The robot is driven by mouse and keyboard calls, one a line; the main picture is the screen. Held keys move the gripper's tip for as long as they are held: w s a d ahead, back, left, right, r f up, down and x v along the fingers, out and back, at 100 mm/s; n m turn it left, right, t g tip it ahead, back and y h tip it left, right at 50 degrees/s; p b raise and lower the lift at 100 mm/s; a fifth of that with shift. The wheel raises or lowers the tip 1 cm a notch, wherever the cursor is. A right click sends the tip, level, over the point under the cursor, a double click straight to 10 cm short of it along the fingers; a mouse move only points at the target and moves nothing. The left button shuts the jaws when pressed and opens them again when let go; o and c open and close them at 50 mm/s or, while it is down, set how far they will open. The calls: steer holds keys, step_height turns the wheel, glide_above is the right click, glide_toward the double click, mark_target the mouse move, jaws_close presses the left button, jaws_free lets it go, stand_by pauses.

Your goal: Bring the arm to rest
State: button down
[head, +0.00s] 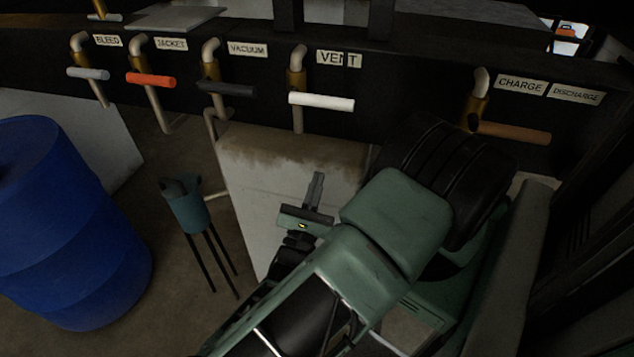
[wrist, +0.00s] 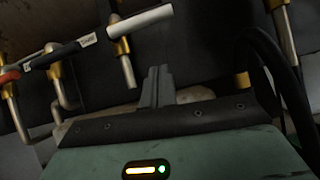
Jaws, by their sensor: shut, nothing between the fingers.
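My gripper (head: 315,188) is in the middle of the head view, in front of a pale stained panel and below the row of valves. Its fingers are together and hold nothing. In the wrist view my gripper (wrist: 158,80) points up toward the valves, with the fingers closed. The white VENT handle (head: 321,101) lies above the fingertips, apart from them, and is level. It also shows in the wrist view (wrist: 140,21). My green and black arm fills the lower middle and right of the head view.
Valve handles line the dark beam: grey BLEED (head: 88,73), orange JACKET (head: 151,80), black VACUUM (head: 226,88) and brown CHARGE/DISCHARGE (head: 513,132). A blue drum (head: 70,225) stands at left. A teal cup-like stand (head: 188,208) on thin legs stands between drum and pale panel (head: 250,190).

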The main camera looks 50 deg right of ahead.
stand_by(0.4)
steer(key=s+a+f+m+g+y, duration=0.2)
steer(key=s+a+m+g+y, duration=0.8)
steer(key=a+g, duration=0.3)
steer(key=w+a+r+m+t+y, duration=0.1)
steer(key=w+a+r+t+y, duration=0.1)
steer(key=a+r+y, duration=0.4)
steer(key=w+a+r+m+t+y, duration=0.1)
steer(key=a+r+t+y, duration=0.2)
steer(key=r, duration=0.9)
steer(key=a+y, duration=0.3)
steer(key=y, duration=0.1)
steer(key=shift+w+a+m+y, duration=0.35)
steer(key=shift+a+m+y, duration=0.05)
